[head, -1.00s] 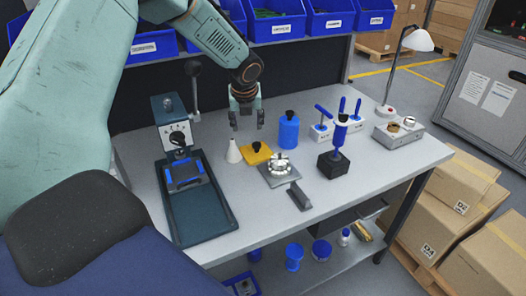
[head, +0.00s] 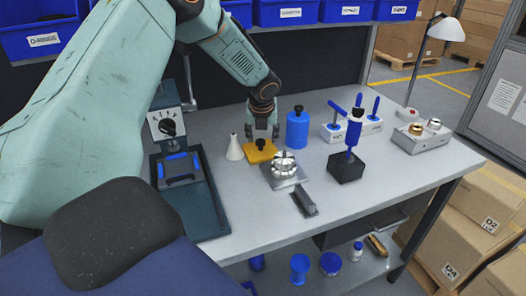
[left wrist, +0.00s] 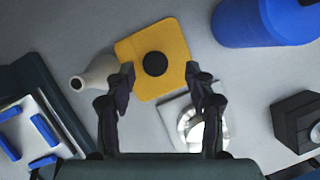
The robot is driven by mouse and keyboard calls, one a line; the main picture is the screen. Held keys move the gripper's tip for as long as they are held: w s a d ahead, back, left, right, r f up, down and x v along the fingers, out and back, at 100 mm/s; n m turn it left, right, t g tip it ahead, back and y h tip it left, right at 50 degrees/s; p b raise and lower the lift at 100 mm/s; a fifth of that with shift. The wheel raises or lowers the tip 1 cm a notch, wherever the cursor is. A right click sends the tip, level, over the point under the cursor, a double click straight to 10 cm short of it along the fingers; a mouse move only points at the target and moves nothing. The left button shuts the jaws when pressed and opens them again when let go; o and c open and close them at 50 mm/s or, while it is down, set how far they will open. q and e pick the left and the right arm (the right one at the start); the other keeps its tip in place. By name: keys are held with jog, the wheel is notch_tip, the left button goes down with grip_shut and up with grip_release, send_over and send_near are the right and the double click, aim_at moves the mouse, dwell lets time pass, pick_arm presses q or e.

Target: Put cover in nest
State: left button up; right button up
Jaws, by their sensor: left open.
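The cover looks to be the yellow square plate with a black round knob (head: 260,152), lying flat on the bench; it also shows in the left wrist view (left wrist: 155,63). My left gripper (head: 262,132) is open above it, pointing down. In the left wrist view its fingertips (left wrist: 160,76) are on either side of the knob, with nothing held. The nest may be the blue-edged holder (head: 181,168) in the dark teal press fixture at the left, partly in view in the left wrist view (left wrist: 28,132); I cannot tell for sure. My right gripper is out of view.
A white cone-shaped bottle (head: 234,148) stands left of the cover, a blue bottle (head: 297,130) right of it. A round metal chuck on a plate (head: 285,170) is close in front. A black block with a blue-handled tool (head: 349,160) stands further right. The right front bench is clear.

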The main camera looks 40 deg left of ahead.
aim_at(261, 141)
pick_arm(q)
jog(key=x, duration=0.4)
jog(key=shift+s+a, duration=0.25)
jog(key=shift+a, duration=0.1)
jog(key=shift+a+f, duration=0.1)
jog(key=shift+a, duration=0.1)
jog(key=shift+d, duration=0.25)
jog(key=shift+w+d+r, duration=0.1)
jog(key=shift+d+r, duration=0.15)
jog(key=shift+d, duration=0.05)
jog(key=shift+c, duration=1.2)
jog(key=shift+a+f, duration=0.15)
jog(key=shift+a, duration=0.25)
jog(key=c, duration=0.5)
jog(key=shift+d, duration=0.15)
jog(key=shift+c, duration=1.4)
grip_shut()
